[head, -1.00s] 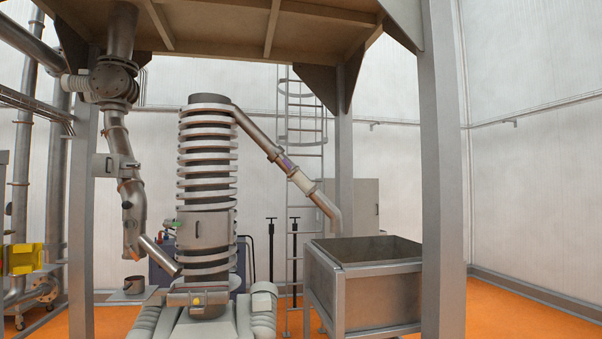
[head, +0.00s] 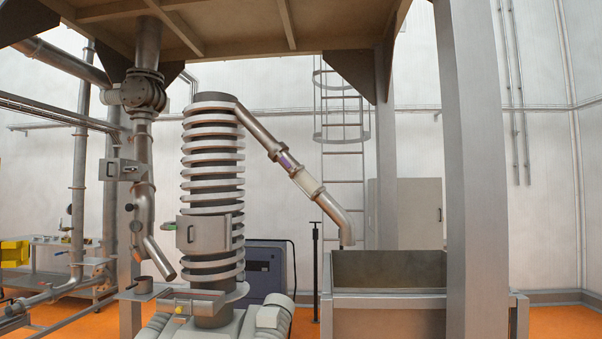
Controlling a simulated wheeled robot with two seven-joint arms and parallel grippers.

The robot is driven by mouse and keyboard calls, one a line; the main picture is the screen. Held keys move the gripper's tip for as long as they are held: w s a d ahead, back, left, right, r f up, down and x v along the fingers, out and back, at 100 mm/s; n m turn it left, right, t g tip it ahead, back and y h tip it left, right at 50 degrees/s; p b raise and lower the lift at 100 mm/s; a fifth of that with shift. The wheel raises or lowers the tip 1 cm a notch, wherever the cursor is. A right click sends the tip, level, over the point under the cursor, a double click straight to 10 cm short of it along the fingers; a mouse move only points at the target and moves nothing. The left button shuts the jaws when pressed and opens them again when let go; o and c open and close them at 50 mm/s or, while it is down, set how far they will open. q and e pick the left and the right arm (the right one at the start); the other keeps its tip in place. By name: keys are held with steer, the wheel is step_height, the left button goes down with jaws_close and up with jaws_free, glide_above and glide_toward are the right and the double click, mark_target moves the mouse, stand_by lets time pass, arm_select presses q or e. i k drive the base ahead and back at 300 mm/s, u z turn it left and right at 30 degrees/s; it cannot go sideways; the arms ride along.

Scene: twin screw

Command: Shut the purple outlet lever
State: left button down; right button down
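A small purple part (head: 286,161), which looks like the outlet lever, sits on the slanted outlet pipe (head: 260,136). The pipe runs from the top of the ribbed spiral column (head: 213,185) down to the right. The purple part is small, and I cannot tell whether the lever is open or shut. Below it the pipe has a pale section (head: 308,184) and then a bent metal spout (head: 338,218) above an open metal bin (head: 388,270). Neither of my grippers shows in the head view.
A grey post (head: 470,170) stands in front on the right, and another post (head: 382,150) stands behind the spout. A caged ladder (head: 343,130) and a dark blue cabinet (head: 266,268) are behind. A motor base (head: 270,318) lies at the column's foot. Orange floor shows at the left.

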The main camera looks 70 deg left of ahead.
mark_target(275, 149)
steer(key=u, duration=2.2)
steer(key=i, duration=2.2)
steer(key=u, duration=1.55)
steer(key=i, duration=0.9)
steer(key=z, duration=0.65)
